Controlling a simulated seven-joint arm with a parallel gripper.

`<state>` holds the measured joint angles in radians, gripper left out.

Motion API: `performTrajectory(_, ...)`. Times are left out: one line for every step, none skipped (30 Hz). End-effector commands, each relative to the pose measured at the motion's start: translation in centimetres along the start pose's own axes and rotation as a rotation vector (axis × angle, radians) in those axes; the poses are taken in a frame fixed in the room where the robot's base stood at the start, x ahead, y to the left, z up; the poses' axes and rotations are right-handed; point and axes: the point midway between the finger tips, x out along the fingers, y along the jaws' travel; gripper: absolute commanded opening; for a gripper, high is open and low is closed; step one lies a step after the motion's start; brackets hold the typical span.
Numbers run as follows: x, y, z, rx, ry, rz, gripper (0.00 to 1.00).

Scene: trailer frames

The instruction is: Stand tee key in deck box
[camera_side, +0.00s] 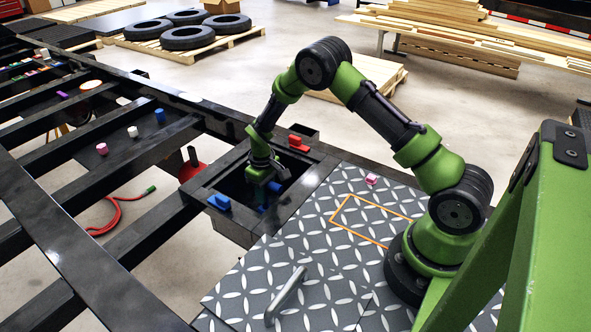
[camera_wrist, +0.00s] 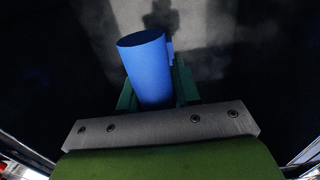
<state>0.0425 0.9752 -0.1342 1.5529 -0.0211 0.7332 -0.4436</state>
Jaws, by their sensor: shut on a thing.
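The deck box (camera_side: 232,219) is a dark open box at the edge of the deck, with its inside in shadow. My gripper (camera_side: 262,191) points down into the box's opening. It is shut on a blue piece (camera_side: 275,187), which I take for the tee key. In the wrist view, my gripper (camera_wrist: 156,84) has its green fingers on either side of a thick blue cylinder (camera_wrist: 148,68), which leans slightly in the picture. A smaller blue part shows behind it. The key's lower end is hidden, and I cannot tell whether it touches the box floor.
A blue block (camera_side: 219,202) sits on the box's near left rim and a red one (camera_side: 298,144) at its far right. The patterned deck plate (camera_side: 330,268) carries a pink block (camera_side: 371,179), an orange outlined rectangle and a grey handle (camera_side: 286,296). Dark frame beams lie left.

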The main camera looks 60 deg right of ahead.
Motion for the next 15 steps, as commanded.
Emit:
performTrajectory(0.06, 0.01, -0.06, 0.000, 0.002, 0.000, 0.00)
performTrajectory(0.08, 0.01, -0.07, 0.000, 0.002, 0.000, 0.33)
performTrajectory(0.05, 0.01, -0.08, 0.000, 0.002, 0.000, 0.39)
performTrajectory(0.05, 0.01, -0.07, 0.000, 0.002, 0.000, 0.44)
performTrajectory(0.05, 0.01, -0.07, 0.000, 0.002, 0.000, 0.49)
performTrajectory(0.05, 0.02, -0.06, 0.000, 0.002, 0.000, 0.55)
performTrajectory(0.06, 0.02, -0.06, 0.000, 0.002, 0.000, 0.59)
performTrajectory(0.06, 0.02, -0.05, 0.000, 0.002, 0.000, 0.62)
performTrajectory(0.06, 0.02, -0.04, 0.000, 0.002, 0.000, 0.62)
performTrajectory(0.06, 0.02, -0.04, 0.000, 0.001, 0.000, 0.62)
performTrajectory(0.07, 0.02, -0.04, 0.000, 0.001, 0.000, 0.62)
performTrajectory(0.07, 0.02, -0.03, 0.000, 0.001, 0.000, 0.62)
performTrajectory(0.07, 0.02, -0.03, 0.000, 0.001, 0.000, 0.62)
performTrajectory(0.13, 0.01, 0.03, 0.000, -0.001, 0.000, 0.62)
performTrajectory(0.11, 0.01, 0.03, 0.000, -0.001, 0.000, 0.62)
